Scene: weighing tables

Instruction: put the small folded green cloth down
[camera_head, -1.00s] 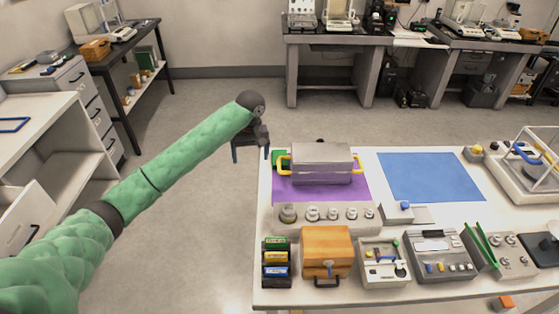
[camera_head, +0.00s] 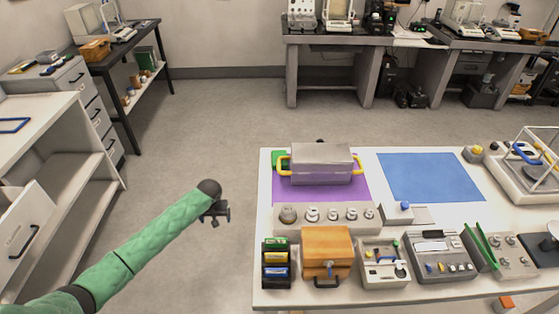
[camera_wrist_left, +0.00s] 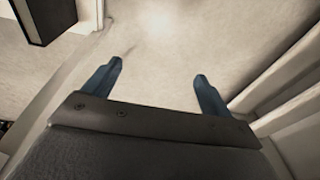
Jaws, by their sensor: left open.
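A small green piece (camera_head: 279,158), seemingly the folded cloth, lies at the back left corner of the purple mat (camera_head: 330,193) on the table. It is partly hidden by the grey metal box (camera_head: 322,164) with yellow handles. My left gripper (camera_head: 217,213) is over the floor, left of the table and apart from it. In the left wrist view its two blue fingers (camera_wrist_left: 158,72) are spread, with only pale floor between them. My right gripper is not in view.
The table (camera_head: 480,295) also holds a row of weights (camera_head: 334,214), an orange box (camera_head: 326,251), several instruments and a blue mat (camera_head: 430,177). The blue mat is bare. A white shelf unit (camera_head: 85,165) stands at the left. Open floor lies between it and the table.

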